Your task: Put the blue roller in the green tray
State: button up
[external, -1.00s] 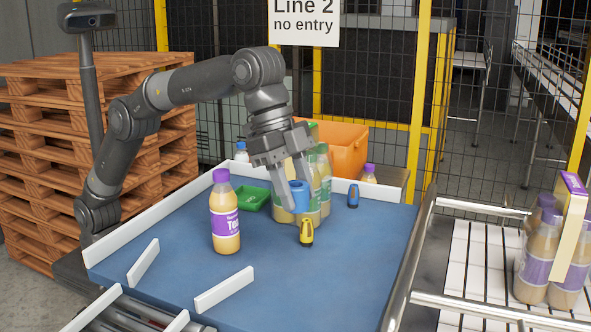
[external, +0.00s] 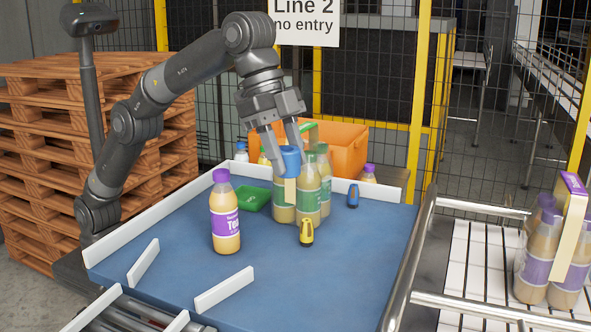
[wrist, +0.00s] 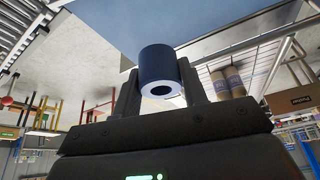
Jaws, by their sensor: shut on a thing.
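The blue roller (external: 290,160) is held between the fingers of my gripper (external: 283,150), raised above the table in front of the group of bottles. In the wrist view the roller (wrist: 160,73) is a short blue cylinder with a hole in its end, between the two fingers of my gripper (wrist: 163,88). The green tray (external: 252,199) lies on the blue table to the left of the roller and lower. Its inside is hard to make out.
Green-labelled bottles (external: 308,196) stand beneath and beside the roller. A purple-capped bottle (external: 225,215) stands at front left. A yellow-black tool (external: 306,233) and a small blue item (external: 353,195) are on the table (external: 330,275). An orange crate (external: 345,150) stands behind.

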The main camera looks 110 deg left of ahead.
jog(key=s+a+f, duration=0.2)
jog(key=s+a, duration=0.1)
jog(key=s, duration=0.5)
jog(key=s+a+f+n, duration=0.1)
jog(key=s+a+f, duration=0.1)
jog(key=s, duration=0.7)
jog(key=s+a+f, duration=0.1)
jog(key=s+a, duration=0.2)
jog(key=s, duration=0.5)
send_near(250, 208)
jog(key=shift+s+a+x, duration=0.15)
jog(key=shift+x, duration=0.8)
jog(key=shift+s+a+x, duration=0.15)
jog(key=shift+a+x, duration=0.05)
jog(key=shift+x, duration=0.8)
jog(key=shift+f, duration=0.2)
jog(key=shift+f, duration=0.25)
jog(key=o, duration=1)
